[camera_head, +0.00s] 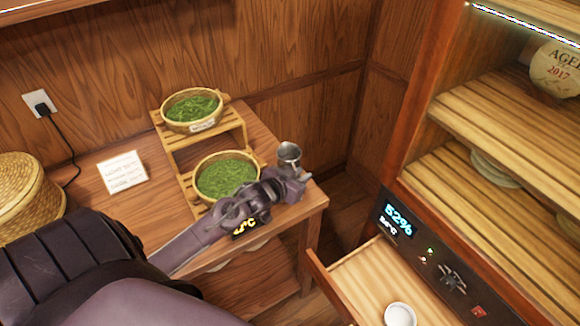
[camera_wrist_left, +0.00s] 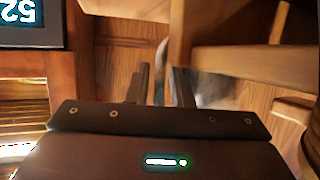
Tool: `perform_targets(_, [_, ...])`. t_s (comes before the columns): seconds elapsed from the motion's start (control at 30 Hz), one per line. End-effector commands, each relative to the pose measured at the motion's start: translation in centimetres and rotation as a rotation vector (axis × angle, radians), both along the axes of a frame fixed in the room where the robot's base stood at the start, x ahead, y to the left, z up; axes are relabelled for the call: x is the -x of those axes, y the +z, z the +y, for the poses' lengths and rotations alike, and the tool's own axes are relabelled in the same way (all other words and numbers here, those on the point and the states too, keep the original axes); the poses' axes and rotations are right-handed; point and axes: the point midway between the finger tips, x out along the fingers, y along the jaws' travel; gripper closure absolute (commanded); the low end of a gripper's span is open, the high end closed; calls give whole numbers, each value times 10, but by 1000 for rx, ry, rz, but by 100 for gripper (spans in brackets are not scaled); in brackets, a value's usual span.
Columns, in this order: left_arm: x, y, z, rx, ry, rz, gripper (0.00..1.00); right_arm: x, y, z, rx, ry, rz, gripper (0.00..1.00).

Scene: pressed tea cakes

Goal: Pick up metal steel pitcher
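The metal steel pitcher (camera_head: 289,153) is a small grey cup standing near the right end of the wooden table, and its lower part is hidden behind my left gripper (camera_head: 294,180). In the left wrist view the pitcher (camera_wrist_left: 212,88) is a blurred grey shape mostly behind and right of one finger. My left gripper's fingers (camera_wrist_left: 160,88) stand apart, with a narrow grey strip, seemingly part of the pitcher, showing between them. I cannot tell whether a finger touches it. My right gripper is not in view.
A basket of green leaves (camera_head: 228,178) sits left of the pitcher, with another basket (camera_head: 191,108) on a raised slatted stand (camera_head: 240,118). A cabinet (camera_head: 400,140) rises at right, with an open drawer (camera_head: 365,275) holding a white cup (camera_head: 399,315). A card (camera_head: 122,172) lies at left.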

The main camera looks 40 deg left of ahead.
Motion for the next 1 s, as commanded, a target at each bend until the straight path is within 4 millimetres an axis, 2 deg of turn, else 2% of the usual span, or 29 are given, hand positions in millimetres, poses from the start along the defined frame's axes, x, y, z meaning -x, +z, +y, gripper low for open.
perform_targets(0.17, [0, 0, 0, 0, 0, 0, 81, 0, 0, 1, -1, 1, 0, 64])
perform_targets(0.3, [0, 0, 0, 0, 0, 0, 100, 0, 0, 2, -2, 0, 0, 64])
perform_targets(1.0, [0, 7, 0, 0, 0, -2, 100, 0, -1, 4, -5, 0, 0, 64])
